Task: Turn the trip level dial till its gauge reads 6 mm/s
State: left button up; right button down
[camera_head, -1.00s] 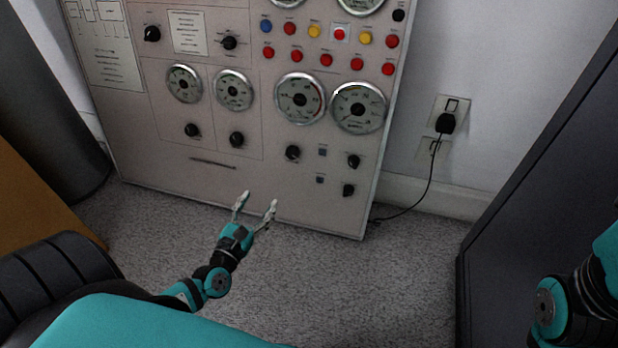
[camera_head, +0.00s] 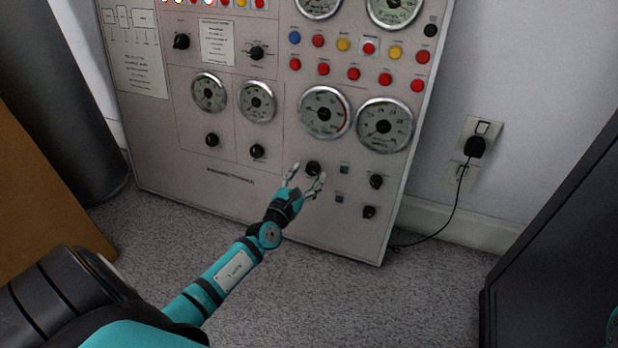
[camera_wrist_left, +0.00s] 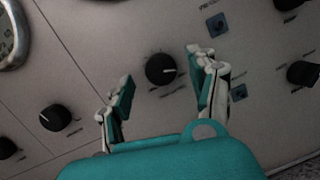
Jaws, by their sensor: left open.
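A black dial (camera_head: 313,168) sits on the grey panel (camera_head: 222,178) below the left one of two large gauges (camera_head: 324,112). The dial's label is too blurred to read in the head view. My left gripper (camera_head: 305,181) is open just in front of this dial, with its fingers pointing up at the panel. In the left wrist view the black dial (camera_wrist_left: 161,69) lies between the two open fingers (camera_wrist_left: 160,85), a little beyond their tips; its white pointer line points right. No contact with the dial shows. The gauge numbers are too small to read. My right gripper is not in view.
Other black knobs (camera_head: 376,181) and small blue buttons (camera_head: 344,169) lie right of the dial. Two smaller gauges (camera_head: 257,101) with knobs are at left. A plugged socket (camera_head: 477,146) is on the wall. Carpet floor is clear before the panel.

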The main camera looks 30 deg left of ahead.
pick_arm(q)
jog(key=shift+w+a, duration=0.1)
jog(key=shift+w, duration=0.6)
jog(key=c, duration=1.2)
jog(key=shift+o, duration=0.2)
